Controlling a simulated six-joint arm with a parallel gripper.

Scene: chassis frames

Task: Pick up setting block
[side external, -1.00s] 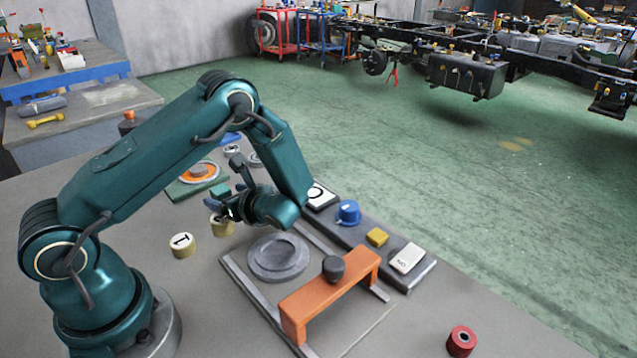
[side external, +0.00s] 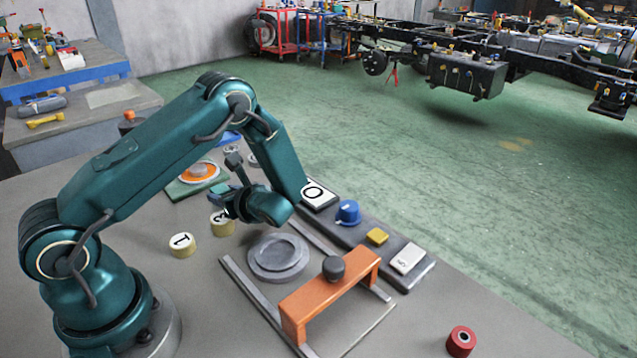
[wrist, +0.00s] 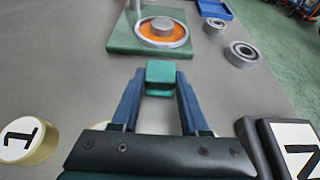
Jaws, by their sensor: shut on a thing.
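The setting block is a small teal-green block (wrist: 161,73). In the wrist view it sits between the two blue fingertips of my gripper (wrist: 160,84), which is shut on it. In the side external view my gripper (side external: 221,197) is low over the grey table, behind the round cream piece marked with a digit (side external: 222,224). The block (side external: 217,190) is small there and partly covered by the fingers. I cannot tell whether it touches the table.
A green plate with an orange disc (side external: 183,193) lies just beyond the gripper. A cream piece marked 1 (side external: 182,245) stands nearby. A round grey plate (side external: 279,256) and an orange bridge (side external: 331,292) lie in front. A dark control strip (side external: 372,243) runs along the right edge.

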